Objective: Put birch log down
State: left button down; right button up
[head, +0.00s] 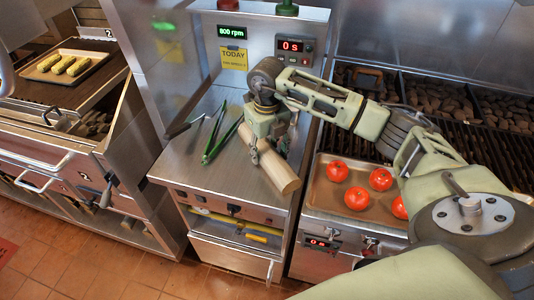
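The birch log (278,173) is a pale tan cylinder over the steel counter (195,160), slanting from upper left to lower right. Its near end reaches close to the counter's front right corner. My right gripper (262,143) comes down from above and is shut on the log's upper part. The fingertips are partly hidden by the gripper body and the log. I cannot tell whether the log touches the counter or hangs just above it. My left gripper is not in view.
Green-handled tongs (216,135) and a dark-handled tool (184,128) lie left of the log. A tray (322,199) with several tomatoes (337,171) stands on the right by the grill (465,142). A corn tray (92,58) is at far left. The counter's front left is bare.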

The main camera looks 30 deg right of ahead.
aim_at(267, 147)
jog(key=c, duration=1.1)
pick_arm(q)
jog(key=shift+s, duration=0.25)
pick_arm(e)
grip_shut()
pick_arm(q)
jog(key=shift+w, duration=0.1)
pick_arm(e)
jog(key=shift+r, duration=0.1)
